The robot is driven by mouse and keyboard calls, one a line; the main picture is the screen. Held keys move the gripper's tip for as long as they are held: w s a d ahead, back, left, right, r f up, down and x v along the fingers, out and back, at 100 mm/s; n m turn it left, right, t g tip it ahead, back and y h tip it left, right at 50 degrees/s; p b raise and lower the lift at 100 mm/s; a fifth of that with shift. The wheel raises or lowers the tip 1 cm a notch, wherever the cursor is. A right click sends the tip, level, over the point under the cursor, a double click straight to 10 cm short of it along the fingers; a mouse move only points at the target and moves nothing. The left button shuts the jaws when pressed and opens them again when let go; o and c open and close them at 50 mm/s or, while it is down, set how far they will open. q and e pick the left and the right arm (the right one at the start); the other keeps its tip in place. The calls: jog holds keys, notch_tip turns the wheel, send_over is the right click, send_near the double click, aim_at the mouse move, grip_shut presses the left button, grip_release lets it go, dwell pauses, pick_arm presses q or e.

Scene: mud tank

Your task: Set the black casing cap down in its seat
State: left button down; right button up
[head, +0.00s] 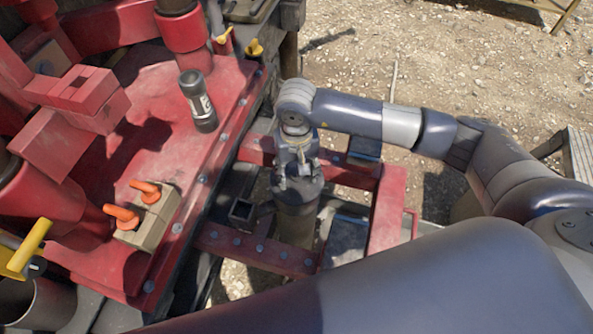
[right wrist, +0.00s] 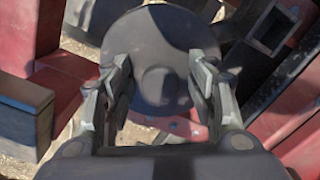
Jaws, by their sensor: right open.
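The black casing cap (head: 312,190) is a dark round disc on top of a brownish upright pipe (head: 297,226) inside the red frame. In the right wrist view the cap (right wrist: 150,42) looks level, with a round knob (right wrist: 158,84) at its middle. My right gripper (head: 299,168) points down right above the cap. Its two fingers, also in the right wrist view (right wrist: 160,78), stand open on either side of the knob with gaps showing. The cap's underside and its contact with the pipe are hidden. My left gripper is not in view.
The red frame (head: 388,210) surrounds the pipe closely. At left is a red deck (head: 150,110) with a black-and-white canister (head: 199,100), orange-handled valves (head: 146,188) and a yellow handle (head: 30,245). Bare gravel ground (head: 450,60) lies beyond.

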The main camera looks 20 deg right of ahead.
notch_tip(320, 180, up, 12)
dwell(0.4)
jog(key=shift+s+f, duration=0.1)
jog(key=shift+f, duration=0.05)
dwell(0.3)
